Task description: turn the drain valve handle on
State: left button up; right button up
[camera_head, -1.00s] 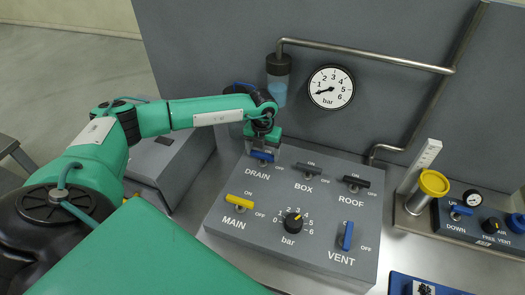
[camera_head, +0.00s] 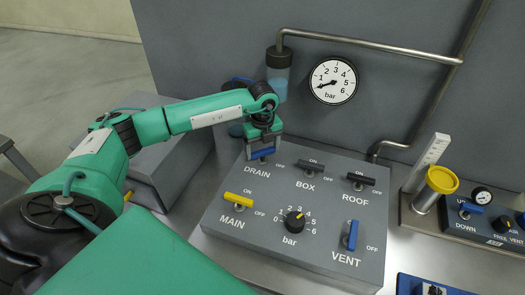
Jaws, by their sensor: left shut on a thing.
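The blue drain valve handle (camera_head: 262,154) sits above the DRAIN label at the back left of the grey turret plate (camera_head: 300,244). My left gripper (camera_head: 262,146) comes down on it from above and is shut on it. The gripper body hides the top of the handle and the ON mark beside it. The OFF mark to its right shows. The handle lies roughly crosswise, tilted a little. My right gripper is out of view.
A yellow MAIN handle (camera_head: 238,200), black BOX handle (camera_head: 310,166), black ROOF handle (camera_head: 361,179), blue VENT handle (camera_head: 352,235) and a bar knob (camera_head: 294,222) stand close by. A gauge (camera_head: 333,80) and pipe (camera_head: 370,48) are on the wall behind.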

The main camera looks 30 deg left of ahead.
aim_at(263, 151)
pick_arm(q)
jog(key=n+b, duration=0.1)
jog(key=n, duration=0.3)
jog(key=shift+n, duration=0.3)
jog(key=shift+a+r+n+b, duration=0.1)
jog(key=shift+n+b, duration=0.55)
jog(key=shift+n, duration=1.55)
jog(key=o, duration=1)
notch_tip(263, 151, up, 14)
jog(key=b, duration=0.3)
jog(key=shift+b, duration=0.3)
